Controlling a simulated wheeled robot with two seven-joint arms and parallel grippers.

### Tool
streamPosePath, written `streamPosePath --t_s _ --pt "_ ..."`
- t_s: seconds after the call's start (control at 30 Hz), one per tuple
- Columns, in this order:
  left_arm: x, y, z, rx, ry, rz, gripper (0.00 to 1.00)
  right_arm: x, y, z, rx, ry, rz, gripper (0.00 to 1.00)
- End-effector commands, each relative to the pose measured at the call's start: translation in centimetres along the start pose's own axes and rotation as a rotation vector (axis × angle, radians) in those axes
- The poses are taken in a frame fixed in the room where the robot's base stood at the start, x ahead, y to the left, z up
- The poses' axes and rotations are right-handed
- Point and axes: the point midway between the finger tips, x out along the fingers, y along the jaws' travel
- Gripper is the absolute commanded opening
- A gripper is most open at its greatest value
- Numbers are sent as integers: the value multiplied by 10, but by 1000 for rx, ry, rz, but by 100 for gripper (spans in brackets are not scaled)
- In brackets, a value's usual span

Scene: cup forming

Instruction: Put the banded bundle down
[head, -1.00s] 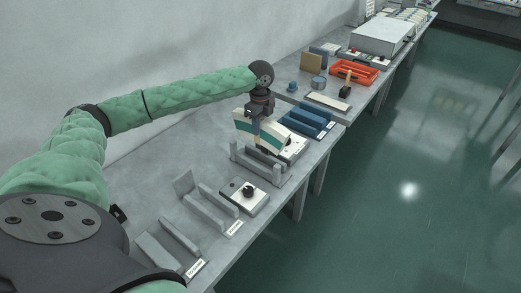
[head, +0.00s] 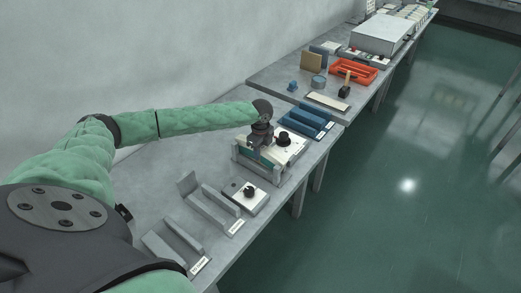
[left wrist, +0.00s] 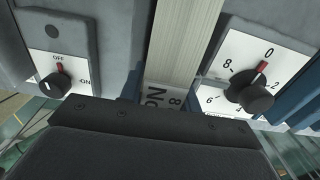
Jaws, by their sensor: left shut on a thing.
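My left gripper (head: 259,149) is shut on the banded bundle (head: 266,157), a pale block with a teal band. The bundle now sits low between the grey walls of a holder (head: 252,166) on the bench, mostly hidden by the gripper and the walls. In the left wrist view, the bundle's layered pale edge (left wrist: 186,40) stands upright between grey walls, above the dark gripper body. Whether its underside touches the holder's floor cannot be told. My right gripper is not in view.
Beside the holder is a white panel with a black knob (head: 283,140); its numbered dial (left wrist: 252,88) shows in the wrist view. An OFF/ON switch box (head: 247,194) stands nearer. Empty grey holders (head: 206,207), blue blocks (head: 306,120) and an orange tray (head: 352,70) share the benches.

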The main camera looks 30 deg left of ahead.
Motion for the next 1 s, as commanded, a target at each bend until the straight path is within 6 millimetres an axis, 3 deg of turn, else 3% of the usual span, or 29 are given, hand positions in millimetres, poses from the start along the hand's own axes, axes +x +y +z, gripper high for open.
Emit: streamPosePath --t_s 0.37,0.4,0.5,0.9,1.0 --pt "2 0 0 0 0 -1 0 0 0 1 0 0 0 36" --pt "3 0 0 0 0 0 40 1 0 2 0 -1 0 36" --pt "3 0 0 0 0 0 54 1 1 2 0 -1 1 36" --pt "-3 0 0 0 1 -1 54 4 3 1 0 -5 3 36" --pt "-13 0 1 0 0 -1 54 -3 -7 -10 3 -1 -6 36"
